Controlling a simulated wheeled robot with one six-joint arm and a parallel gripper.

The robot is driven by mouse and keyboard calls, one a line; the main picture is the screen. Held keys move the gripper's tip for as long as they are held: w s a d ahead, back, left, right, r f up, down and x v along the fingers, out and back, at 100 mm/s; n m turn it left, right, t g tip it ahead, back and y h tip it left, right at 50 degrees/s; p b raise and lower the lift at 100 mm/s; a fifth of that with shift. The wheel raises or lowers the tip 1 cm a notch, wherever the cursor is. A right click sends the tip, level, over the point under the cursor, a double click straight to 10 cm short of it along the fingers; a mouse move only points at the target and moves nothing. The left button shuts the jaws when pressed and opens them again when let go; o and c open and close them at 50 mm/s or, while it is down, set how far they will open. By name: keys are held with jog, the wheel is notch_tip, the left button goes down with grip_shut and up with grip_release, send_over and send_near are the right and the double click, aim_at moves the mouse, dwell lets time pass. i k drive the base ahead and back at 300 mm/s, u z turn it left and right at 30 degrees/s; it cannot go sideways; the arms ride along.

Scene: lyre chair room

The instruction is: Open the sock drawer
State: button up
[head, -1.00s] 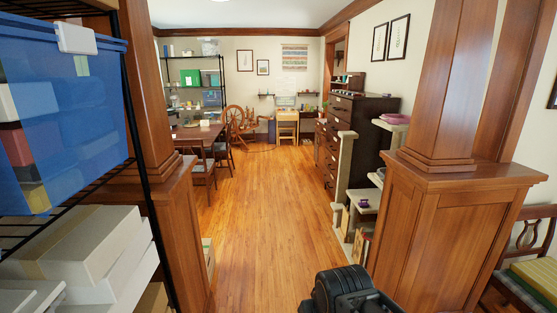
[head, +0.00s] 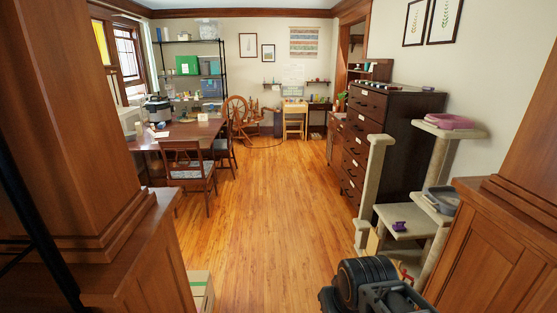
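A tall dark-wood chest of drawers (head: 368,140) stands along the right wall in the head view, seen at a slant. All the drawers that show look shut. No label tells me which one is the sock drawer. The cat tree hides part of the chest's near lower end. Part of my black arm (head: 368,285) shows at the bottom edge, well short of the chest. I see no gripper fingers.
A beige cat tree (head: 408,222) stands just in front of the chest. Wooden pillars on half-walls flank the opening, left (head: 80,130) and right (head: 510,240). A table (head: 180,135) with chairs (head: 190,175) is at left. The wood floor (head: 255,225) between is clear.

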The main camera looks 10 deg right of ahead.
aim_at(361, 124)
jog(key=z, duration=0.2)
jog(key=i, duration=2.35)
jog(key=z, duration=0.25)
jog(key=i, duration=3.25)
jog(key=z, duration=0.1)
